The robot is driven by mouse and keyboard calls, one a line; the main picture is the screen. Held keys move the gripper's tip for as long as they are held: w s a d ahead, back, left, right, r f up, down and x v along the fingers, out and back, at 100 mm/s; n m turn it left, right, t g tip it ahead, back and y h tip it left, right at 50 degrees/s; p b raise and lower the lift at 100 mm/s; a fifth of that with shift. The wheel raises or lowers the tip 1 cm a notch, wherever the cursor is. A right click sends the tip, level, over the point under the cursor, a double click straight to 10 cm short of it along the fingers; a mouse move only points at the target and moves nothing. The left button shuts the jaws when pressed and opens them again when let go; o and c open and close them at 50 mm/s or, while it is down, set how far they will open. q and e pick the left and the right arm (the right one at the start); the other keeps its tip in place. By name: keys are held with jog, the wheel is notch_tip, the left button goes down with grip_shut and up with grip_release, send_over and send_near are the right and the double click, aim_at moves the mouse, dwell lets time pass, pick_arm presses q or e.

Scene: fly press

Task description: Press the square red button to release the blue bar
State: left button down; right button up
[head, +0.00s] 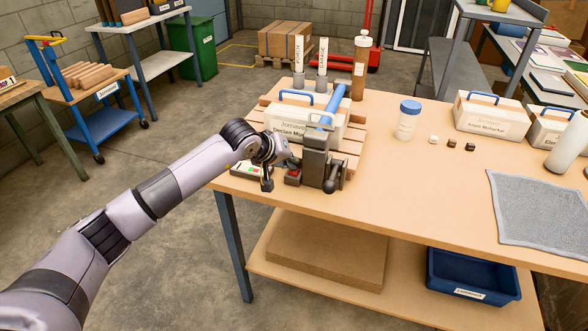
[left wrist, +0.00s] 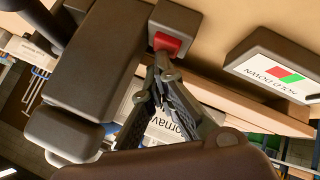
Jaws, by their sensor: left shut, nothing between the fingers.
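The square red button (left wrist: 167,43) sits in a dark housing on the press, and it also shows small in the head view (head: 293,172). My left gripper (left wrist: 162,62) is shut and empty, with its fingertips right at the button's edge; I cannot tell whether they touch it. In the head view the left gripper (head: 268,180) is just left of the grey press (head: 315,160). The blue bar (head: 336,103) slants up and away at the top of the press. My right gripper is not in view.
A sign box reading "HOLD DOWN" (left wrist: 276,74) lies beside the press. A labelled white case (head: 290,118) stands behind the press on wooden slats. A white jar with a blue lid (head: 408,120) and a grey towel (head: 540,205) are to the right. The table's front middle is clear.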

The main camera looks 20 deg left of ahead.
pick_arm(q)
jog(key=shift+r+p, duration=0.3)
jog(key=shift+r, duration=0.6)
jog(key=shift+r+p, duration=1.05)
jog(key=shift+r, duration=1.45)
